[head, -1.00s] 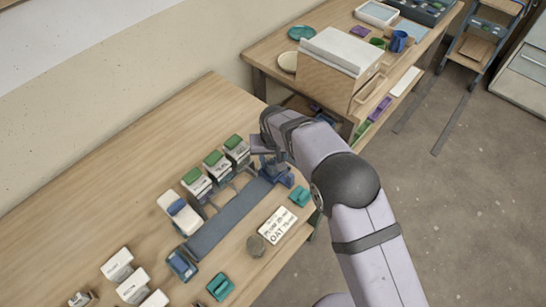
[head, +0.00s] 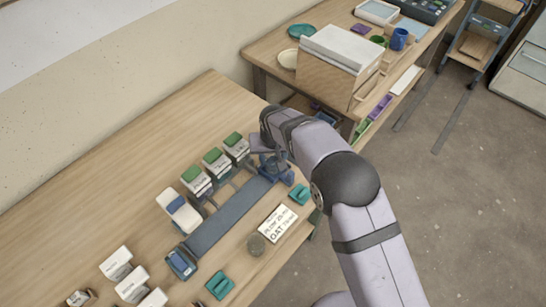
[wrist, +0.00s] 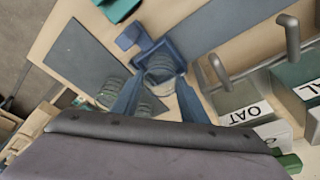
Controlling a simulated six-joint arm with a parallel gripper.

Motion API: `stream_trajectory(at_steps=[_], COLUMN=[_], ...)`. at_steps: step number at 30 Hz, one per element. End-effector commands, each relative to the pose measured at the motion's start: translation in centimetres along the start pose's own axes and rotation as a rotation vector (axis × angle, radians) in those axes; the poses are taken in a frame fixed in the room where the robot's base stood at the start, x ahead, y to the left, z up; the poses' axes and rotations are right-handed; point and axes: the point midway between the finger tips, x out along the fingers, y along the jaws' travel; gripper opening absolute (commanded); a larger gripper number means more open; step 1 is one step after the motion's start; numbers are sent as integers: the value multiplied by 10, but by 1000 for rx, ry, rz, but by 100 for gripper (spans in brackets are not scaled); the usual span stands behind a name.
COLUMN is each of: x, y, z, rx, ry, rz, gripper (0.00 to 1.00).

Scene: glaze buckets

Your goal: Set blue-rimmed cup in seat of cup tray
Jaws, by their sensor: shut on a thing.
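My gripper (head: 272,166) is low over the far end of the blue-grey strip on the near table. In the wrist view its two fingers (wrist: 160,80) are closed around a small round grey ridged thing (wrist: 160,68), which I take to be the blue-rimmed cup; its rim is not clear. A blue block-like holder (wrist: 142,42) is right behind it, and I cannot tell whether the two touch. More ridged round shapes (wrist: 110,92) show left of the fingers, partly hidden by my gripper. I cannot make out the cup tray's seat for certain.
White boxes with green tops (head: 215,160) stand in a row just left of my gripper. Bare wood (head: 110,165) is free toward the wall.

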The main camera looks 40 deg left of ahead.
Motion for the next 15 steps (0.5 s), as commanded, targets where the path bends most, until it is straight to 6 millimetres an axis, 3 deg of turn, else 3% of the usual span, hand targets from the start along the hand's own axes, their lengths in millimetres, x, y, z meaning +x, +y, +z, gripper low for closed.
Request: stream_trajectory(at_steps=[15], x=[4], y=[0], z=[1], rx=[0], ry=[0], rz=[0], gripper=[27])
